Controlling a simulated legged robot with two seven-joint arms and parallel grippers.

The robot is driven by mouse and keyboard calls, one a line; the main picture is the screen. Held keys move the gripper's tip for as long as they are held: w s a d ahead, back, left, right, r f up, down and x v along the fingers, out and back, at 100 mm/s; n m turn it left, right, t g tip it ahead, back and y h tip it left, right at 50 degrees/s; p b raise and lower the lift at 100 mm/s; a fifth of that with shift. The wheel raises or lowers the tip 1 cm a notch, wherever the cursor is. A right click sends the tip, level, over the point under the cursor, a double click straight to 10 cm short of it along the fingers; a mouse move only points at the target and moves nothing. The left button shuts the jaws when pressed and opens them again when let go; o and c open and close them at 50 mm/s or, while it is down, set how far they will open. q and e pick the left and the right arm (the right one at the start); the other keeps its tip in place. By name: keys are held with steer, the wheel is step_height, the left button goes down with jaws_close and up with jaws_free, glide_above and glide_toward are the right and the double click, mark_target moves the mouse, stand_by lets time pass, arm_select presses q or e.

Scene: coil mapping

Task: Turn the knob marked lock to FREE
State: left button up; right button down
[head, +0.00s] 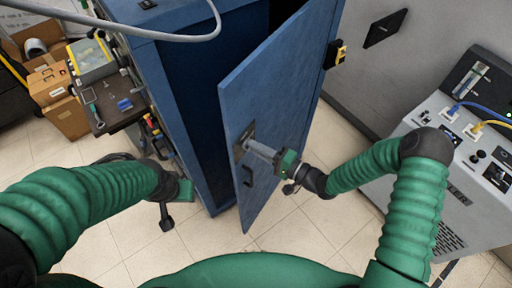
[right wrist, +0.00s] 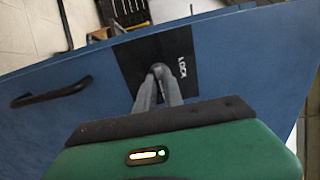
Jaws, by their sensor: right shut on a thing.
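The knob (right wrist: 158,68) sits on a black plate (right wrist: 128,66) marked LOCK, on the blue cabinet door (right wrist: 235,45). The plate (head: 238,150) also shows in the head view, near the door's free edge. My right gripper (right wrist: 160,76) is shut on the knob, its two grey fingers meeting around it. The fingers hide most of the knob, so its setting cannot be read. In the head view my right gripper (head: 251,146) reaches the plate from the right. My left gripper (head: 184,190) hangs low before the cabinet, its fingers hidden.
The blue cabinet (head: 180,100) stands with its door swung open. A black handle (head: 247,177) is below the plate. A grey console (head: 425,245) with cables stands at right. A cluttered cart (head: 125,115) and cardboard boxes (head: 66,118) are at left. Tiled floor is free in front.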

steer(key=c, duration=1.8)
jaws_free()
steer(key=shift+f, duration=0.15)
steer(key=o, duration=0.3)
steer(key=shift+w+d, duration=0.1)
steer(key=shift+w, duration=0.1)
steer(key=shift+o, duration=0.2)
steer(key=shift+s, duration=0.15)
steer(key=b+v, duration=0.4)
steer(key=v, duration=1.2)
steer(key=shift+d, duration=0.45)
steer(key=shift+f, duration=0.15)
